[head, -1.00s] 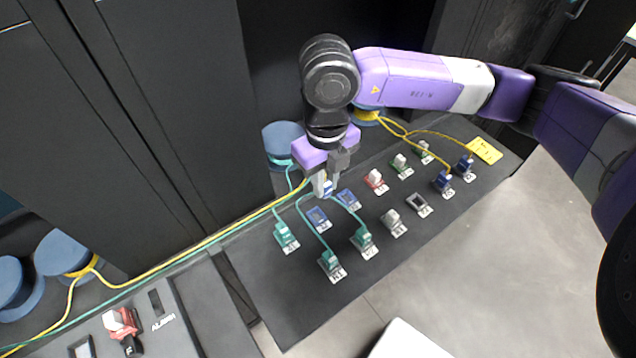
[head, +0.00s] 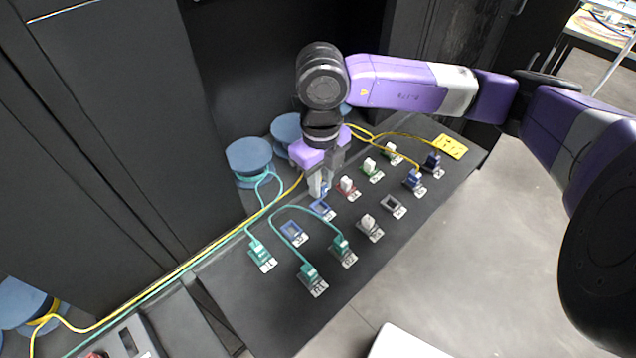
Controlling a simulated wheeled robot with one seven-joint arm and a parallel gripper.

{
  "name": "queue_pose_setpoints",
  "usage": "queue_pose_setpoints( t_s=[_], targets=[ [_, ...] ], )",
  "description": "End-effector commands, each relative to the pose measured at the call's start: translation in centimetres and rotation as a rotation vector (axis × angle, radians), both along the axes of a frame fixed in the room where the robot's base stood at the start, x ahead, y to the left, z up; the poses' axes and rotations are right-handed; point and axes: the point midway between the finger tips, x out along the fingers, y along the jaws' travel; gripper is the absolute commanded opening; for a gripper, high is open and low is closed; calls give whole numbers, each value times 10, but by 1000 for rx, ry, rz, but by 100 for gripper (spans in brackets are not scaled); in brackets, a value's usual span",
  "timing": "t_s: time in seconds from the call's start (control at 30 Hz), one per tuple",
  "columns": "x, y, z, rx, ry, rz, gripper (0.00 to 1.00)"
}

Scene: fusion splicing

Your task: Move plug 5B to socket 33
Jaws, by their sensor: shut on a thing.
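My gripper (head: 318,190) points down over the board and is shut on a small blue plug (head: 324,187), mostly hidden by the fingers. A yellow cable (head: 285,192) runs up to the gripper from the left. Just below the fingertips is an empty blue-framed socket (head: 320,209); the plug appears above it, but I cannot tell the gap. Another empty blue-framed socket (head: 293,232) lies to its lower left. An empty grey socket (head: 393,206) lies to the right. The labels are too small to read.
Teal plugs (head: 261,254) (head: 309,273) (head: 341,245) with looping cables stand at the left and front. Blue spools (head: 249,155) stand behind.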

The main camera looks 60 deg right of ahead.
Motion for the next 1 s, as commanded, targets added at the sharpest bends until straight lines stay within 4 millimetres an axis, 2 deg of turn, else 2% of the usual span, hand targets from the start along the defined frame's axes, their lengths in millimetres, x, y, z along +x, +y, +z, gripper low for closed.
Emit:
queue_pose_setpoints(
  t_s=[0.03,0.43,1.0],
  targets=[
    [0,0,-9,-1,-1,1,0],
    [0,0,-36,-1,0,1,0],
    [0,0,-41,0,-1,1,0]
  ],
)
